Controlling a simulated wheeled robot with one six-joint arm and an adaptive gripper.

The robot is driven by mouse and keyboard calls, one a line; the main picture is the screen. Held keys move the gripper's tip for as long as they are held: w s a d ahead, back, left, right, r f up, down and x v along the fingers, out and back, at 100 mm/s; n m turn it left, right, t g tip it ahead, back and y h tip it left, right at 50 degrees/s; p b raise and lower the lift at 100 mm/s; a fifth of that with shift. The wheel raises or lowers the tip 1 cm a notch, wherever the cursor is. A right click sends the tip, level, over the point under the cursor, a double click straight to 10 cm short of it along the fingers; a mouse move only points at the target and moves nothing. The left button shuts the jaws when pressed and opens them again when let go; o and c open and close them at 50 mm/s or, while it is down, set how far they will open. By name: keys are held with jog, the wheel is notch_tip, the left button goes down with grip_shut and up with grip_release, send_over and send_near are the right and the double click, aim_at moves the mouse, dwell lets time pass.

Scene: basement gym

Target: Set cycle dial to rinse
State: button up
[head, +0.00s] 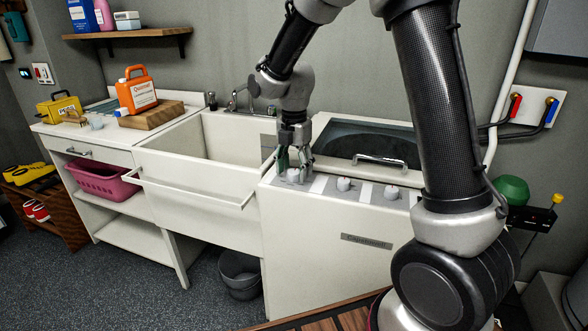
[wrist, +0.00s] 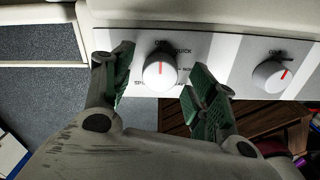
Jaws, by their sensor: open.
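The washer (head: 330,235) is white, with a row of white dials along its top panel. The leftmost dial (head: 293,175) sits beneath my gripper (head: 293,160). In the wrist view this dial (wrist: 159,73) has a red mark pointing about straight up, towards the print "OFF". "QUICK" is printed at its upper right; the lower labels are partly hidden or too small to read fully. My gripper's green-padded fingers are open, one on each side of this dial, with a visible gap to it. I cannot tell which dial is the cycle dial.
A middle dial (head: 343,184) and a right dial (head: 392,192) stand along the same panel. Behind them is the lid handle (head: 380,160). A white sink (head: 200,150) adjoins on the left. A grey bin (head: 239,272) stands on the floor below it.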

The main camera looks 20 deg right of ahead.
jog(key=shift+f, duration=0.25)
jog(key=shift+c, duration=0.2)
jog(key=c, duration=1)
